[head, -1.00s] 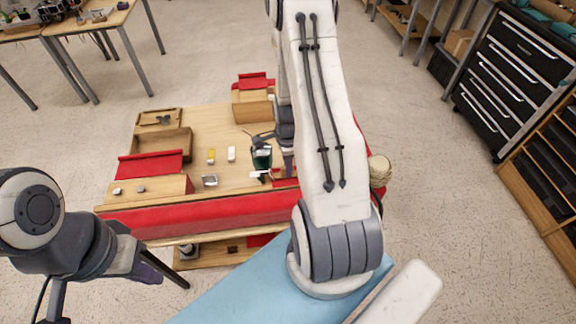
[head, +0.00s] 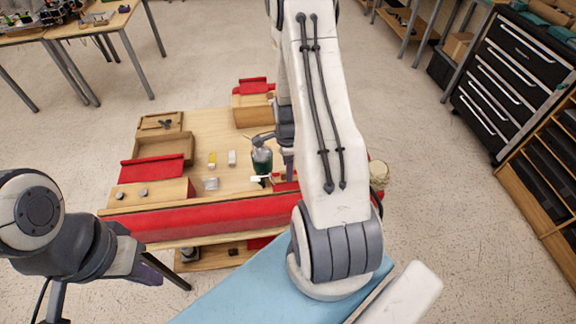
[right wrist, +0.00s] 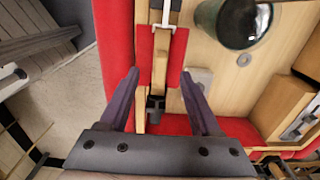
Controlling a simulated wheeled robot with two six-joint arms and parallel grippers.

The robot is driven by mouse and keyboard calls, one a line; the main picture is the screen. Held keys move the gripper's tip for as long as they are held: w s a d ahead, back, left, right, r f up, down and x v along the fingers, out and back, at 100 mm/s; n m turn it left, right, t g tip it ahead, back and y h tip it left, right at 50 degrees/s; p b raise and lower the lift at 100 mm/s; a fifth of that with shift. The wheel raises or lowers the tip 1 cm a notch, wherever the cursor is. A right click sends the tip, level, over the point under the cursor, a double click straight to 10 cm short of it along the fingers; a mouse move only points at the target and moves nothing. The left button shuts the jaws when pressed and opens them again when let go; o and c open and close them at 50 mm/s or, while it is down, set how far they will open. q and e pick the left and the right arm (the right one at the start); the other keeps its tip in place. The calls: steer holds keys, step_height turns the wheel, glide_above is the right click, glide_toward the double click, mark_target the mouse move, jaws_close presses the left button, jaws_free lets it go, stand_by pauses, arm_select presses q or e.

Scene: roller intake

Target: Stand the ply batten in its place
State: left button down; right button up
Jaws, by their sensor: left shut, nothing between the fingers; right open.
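A narrow pale wooden strip (right wrist: 160,62), perhaps the ply batten, runs between red pads in the right wrist view. Its ends are hard to make out, and I cannot tell whether it stands or lies. My right gripper (right wrist: 160,73) is open, with one finger on either side of the strip and red pads. No grip on it shows. In the head view my right arm hides most of that spot. My left gripper (head: 150,270) is shut and empty, low at the left, in front of the workbench (head: 210,125) and apart from it.
A red rail (head: 210,216) runs along the front edge.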

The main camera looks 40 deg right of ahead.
step_height(320, 180, up, 12)
steer(key=w+a+r+n+b, duration=0.1)
steer(key=a+r+n, duration=0.3)
steer(key=a+n, duration=0.6)
steer(key=s+a+r+n+b, duration=0.1)
steer(key=s+a+r+n, duration=0.1)
steer(key=s+a+n, duration=0.6)
steer(key=s+a+r+n+y+b, duration=0.1)
steer(key=s+a+r+n, duration=0.1)
steer(key=s+a+n, duration=0.7)
steer(key=a+n, duration=0.4)
steer(key=shift+r+n+b, duration=0.3)
steer(key=shift+n+b, duration=0.1)
